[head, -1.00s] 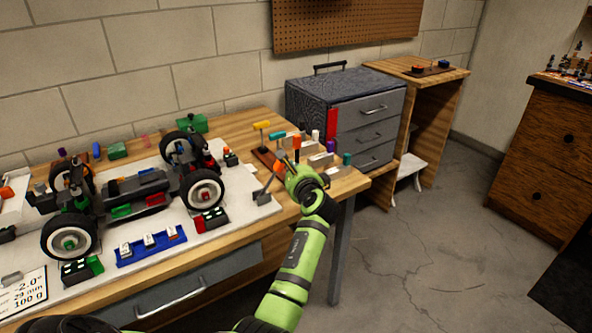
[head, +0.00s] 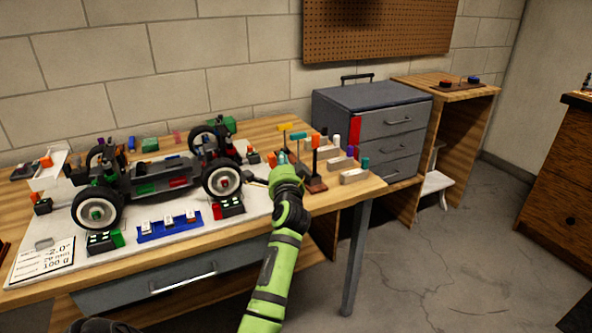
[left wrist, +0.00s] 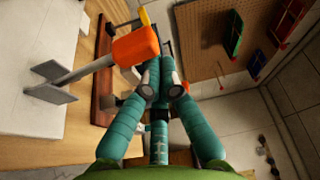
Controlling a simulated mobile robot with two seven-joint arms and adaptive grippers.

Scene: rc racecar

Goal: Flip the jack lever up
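The jack lever shows in the left wrist view as a grey shaft with an orange handle (left wrist: 135,47), tilted, its grey forked end lying over the white board at left. In the head view its grey part (head: 257,181) lies just left of my left gripper (head: 282,162), which hides much of the rest. My left gripper's teal fingers (left wrist: 160,82) converge with nothing visible between them. The orange handle is right beside the fingertips; I cannot tell whether they touch. My right gripper is not in view.
The RC car chassis (head: 150,180) stands on the white board left of the gripper. A tool rack with coloured handles (head: 317,160) stands close to the right. A blue tray (head: 168,228) lies in front of the car. A grey drawer cabinet (head: 375,125) is behind right.

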